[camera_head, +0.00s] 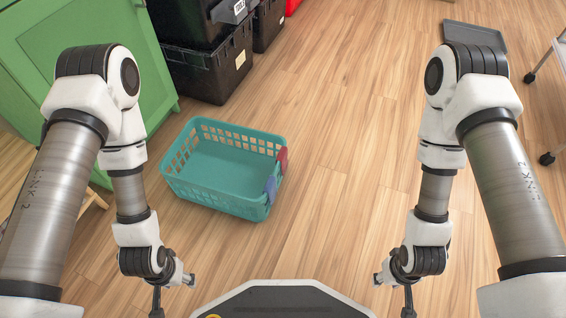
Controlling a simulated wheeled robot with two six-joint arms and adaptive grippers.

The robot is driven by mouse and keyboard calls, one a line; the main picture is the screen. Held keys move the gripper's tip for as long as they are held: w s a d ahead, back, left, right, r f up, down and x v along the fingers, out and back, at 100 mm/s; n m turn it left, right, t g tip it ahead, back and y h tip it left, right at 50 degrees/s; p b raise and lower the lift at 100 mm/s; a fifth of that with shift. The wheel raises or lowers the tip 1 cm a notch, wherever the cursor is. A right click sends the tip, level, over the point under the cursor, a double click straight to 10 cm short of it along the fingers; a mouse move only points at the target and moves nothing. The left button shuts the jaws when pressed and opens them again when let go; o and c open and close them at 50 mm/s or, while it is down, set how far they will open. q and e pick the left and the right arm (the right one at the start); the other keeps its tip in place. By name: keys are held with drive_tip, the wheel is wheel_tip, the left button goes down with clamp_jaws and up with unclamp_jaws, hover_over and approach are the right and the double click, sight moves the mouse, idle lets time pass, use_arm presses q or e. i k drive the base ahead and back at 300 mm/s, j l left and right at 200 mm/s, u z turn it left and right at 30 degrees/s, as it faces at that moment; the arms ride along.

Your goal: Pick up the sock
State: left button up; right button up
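A teal slatted basket (218,205) stands on the wooden floor, left of centre. A small red item (282,160) and a small blue item (271,189) hang over its right rim. They look like cloth and either could be a sock, but they are too small to tell. The basket floor I can see looks bare. My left gripper (157,301) is at the bottom left, nearer to me than the basket and apart from it. My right gripper (408,301) is at the bottom right, far from the basket. Both grippers are partly cut off, so their fingers are unclear.
Black stacked totes (213,67) stand behind the basket, with a green cabinet (80,40) at the left. A dark flat tray or mat (474,37) lies at the back right. A wheeled frame (546,70) stands at the right edge.

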sight(282, 157)
drive_tip(key=i+l+u, duration=0.2)
drive_tip(key=l, duration=0.15)
drive_tip(key=i+l+u, duration=0.2)
drive_tip(key=l, duration=0.15)
drive_tip(key=i+l+u, duration=0.15)
drive_tip(key=l, duration=0.25)
drive_tip(key=i+l+u, duration=0.2)
drive_tip(key=l, duration=0.2)
drive_tip(key=l+u, duration=0.2)
drive_tip(key=l, duration=0.2)
drive_tip(key=l+u, duration=0.2)
drive_tip(key=l, duration=0.2)
drive_tip(key=i, duration=0.05)
